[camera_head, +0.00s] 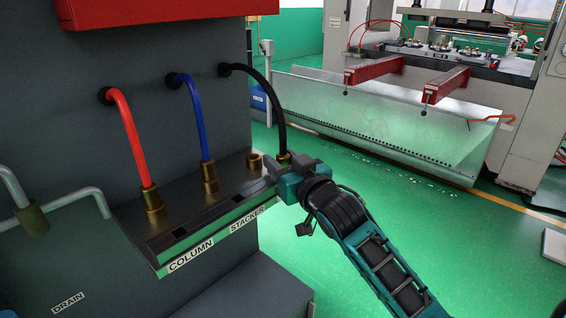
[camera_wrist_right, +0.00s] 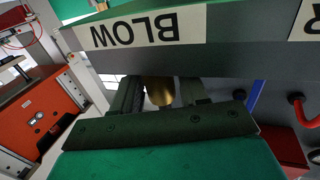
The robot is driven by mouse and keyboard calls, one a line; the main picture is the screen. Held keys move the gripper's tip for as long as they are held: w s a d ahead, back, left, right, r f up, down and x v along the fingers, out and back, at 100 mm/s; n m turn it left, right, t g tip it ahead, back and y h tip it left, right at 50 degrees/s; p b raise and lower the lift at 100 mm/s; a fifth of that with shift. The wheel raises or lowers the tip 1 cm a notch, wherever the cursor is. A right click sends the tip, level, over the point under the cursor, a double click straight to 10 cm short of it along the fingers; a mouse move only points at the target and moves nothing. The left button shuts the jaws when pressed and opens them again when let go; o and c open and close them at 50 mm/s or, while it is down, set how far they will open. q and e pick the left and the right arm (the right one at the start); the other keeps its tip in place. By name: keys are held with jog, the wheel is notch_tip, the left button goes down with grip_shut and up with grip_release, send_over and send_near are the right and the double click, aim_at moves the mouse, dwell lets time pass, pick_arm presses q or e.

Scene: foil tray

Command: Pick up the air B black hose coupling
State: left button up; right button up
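The black hose (camera_head: 266,88) arcs out of the grey cabinet wall and runs down to a brass coupling (camera_head: 283,158) at the far end of the ledge. My right gripper (camera_head: 286,170) is at that coupling. In the right wrist view a brass coupling (camera_wrist_right: 160,91) sits between the two dark fingers of my right gripper (camera_wrist_right: 161,98), with little or no gap on either side. I cannot tell whether the fingers press on it. The fingertips are partly hidden behind the ledge edge. My left gripper is not in view.
A red hose (camera_head: 131,138) and a blue hose (camera_head: 193,113) end in brass couplings on the same ledge (camera_head: 190,250). A bare brass fitting (camera_head: 254,160) stands beside the black hose. The ledge carries labels, one reading BLOW (camera_wrist_right: 145,28). Green floor (camera_head: 360,205) lies open to the right.

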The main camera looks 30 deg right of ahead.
jog(key=c, duration=0.7)
jog(key=shift+r, duration=0.1)
jog(key=shift+r, duration=0.65)
jog(key=shift+r+p, duration=4)
jog(key=shift+r, duration=7.8)
